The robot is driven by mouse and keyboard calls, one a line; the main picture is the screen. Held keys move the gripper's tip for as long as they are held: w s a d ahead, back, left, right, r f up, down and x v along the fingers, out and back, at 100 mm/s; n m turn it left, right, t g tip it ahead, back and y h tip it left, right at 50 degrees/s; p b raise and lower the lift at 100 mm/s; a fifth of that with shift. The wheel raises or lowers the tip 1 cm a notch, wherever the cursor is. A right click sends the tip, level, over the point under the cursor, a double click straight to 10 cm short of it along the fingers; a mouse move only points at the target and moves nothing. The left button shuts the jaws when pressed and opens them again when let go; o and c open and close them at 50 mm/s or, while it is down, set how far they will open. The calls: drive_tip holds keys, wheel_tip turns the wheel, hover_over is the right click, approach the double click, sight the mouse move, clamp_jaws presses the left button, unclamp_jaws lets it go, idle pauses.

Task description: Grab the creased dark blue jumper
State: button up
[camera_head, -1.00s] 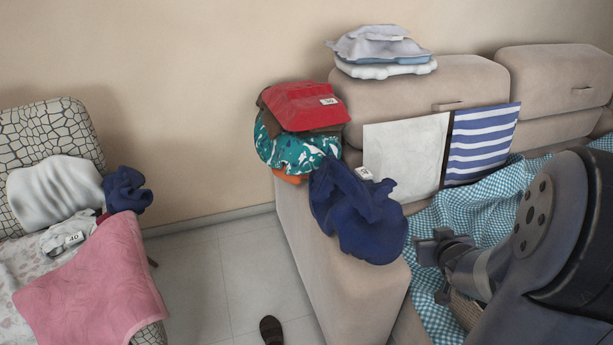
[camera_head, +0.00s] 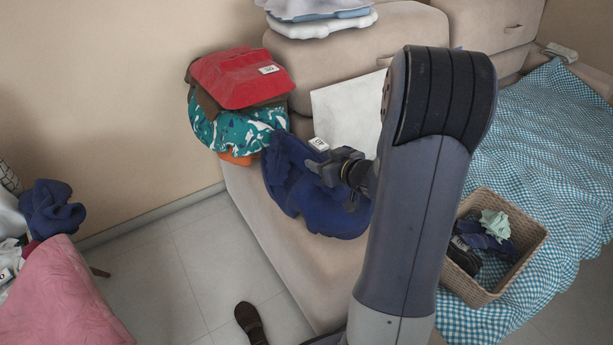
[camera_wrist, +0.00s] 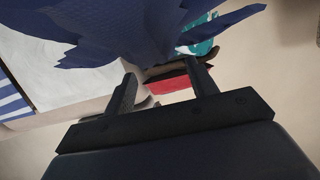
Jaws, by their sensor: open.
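The creased dark blue jumper (camera_head: 298,188) lies crumpled on the sofa arm, beside a stack of folded clothes. A white tag (camera_head: 318,144) shows at its upper edge. My gripper (camera_head: 328,172) is at the jumper's right side, in front of part of it. In the wrist view, the jumper (camera_wrist: 130,30) fills the top, just beyond the fingertips of my gripper (camera_wrist: 163,82). The fingers are spread apart with no cloth seen held between them. Whether they touch the jumper I cannot tell.
A red folded garment (camera_head: 238,78) tops the stack beside the jumper. Another dark blue garment (camera_head: 52,208) lies on the chair at left, near a pink cloth (camera_head: 65,300). A wicker basket (camera_head: 534,240) with clothes stands at right. A dark shoe (camera_head: 250,322) is on the floor.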

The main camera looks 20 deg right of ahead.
sight(316, 159)
drive_tip(key=x, duration=0.2)
drive_tip(key=b+x, duration=0.1)
drive_tip(key=x, duration=0.1)
drive_tip(key=shift+s+a+f, duration=0.1)
drive_tip(key=shift+f, duration=0.15)
drive_tip(key=shift+w+f, duration=0.1)
drive_tip(key=shift+w, duration=0.3)
drive_tip(key=shift+c, duration=0.5)
clamp_jaws()
